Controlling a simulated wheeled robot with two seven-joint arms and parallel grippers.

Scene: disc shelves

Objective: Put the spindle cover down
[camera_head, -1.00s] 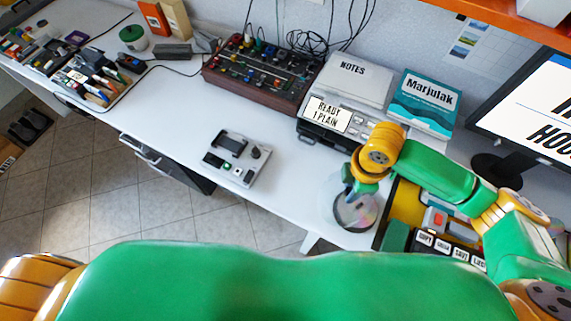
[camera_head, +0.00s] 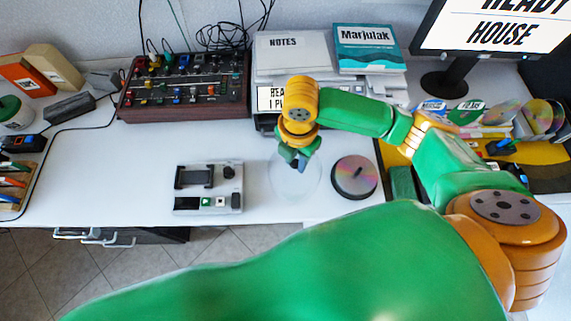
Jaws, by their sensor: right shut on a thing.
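The spindle cover (camera_head: 292,183) is a clear, round, see-through dome, hard to make out against the white desk. My right gripper (camera_head: 299,164) is over its top and shut on it. I cannot tell whether the cover touches the desk. The disc spindle (camera_head: 354,178), a dark round base with shiny discs on it, stands uncovered just to the right of the cover. My left gripper is not in view.
A grey disc player (camera_head: 208,187) lies left of the cover on the white desk (camera_head: 130,165). A mixer (camera_head: 185,85), a labelled machine (camera_head: 270,97) and a monitor (camera_head: 490,28) stand behind. Discs in a rack (camera_head: 535,117) are at right.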

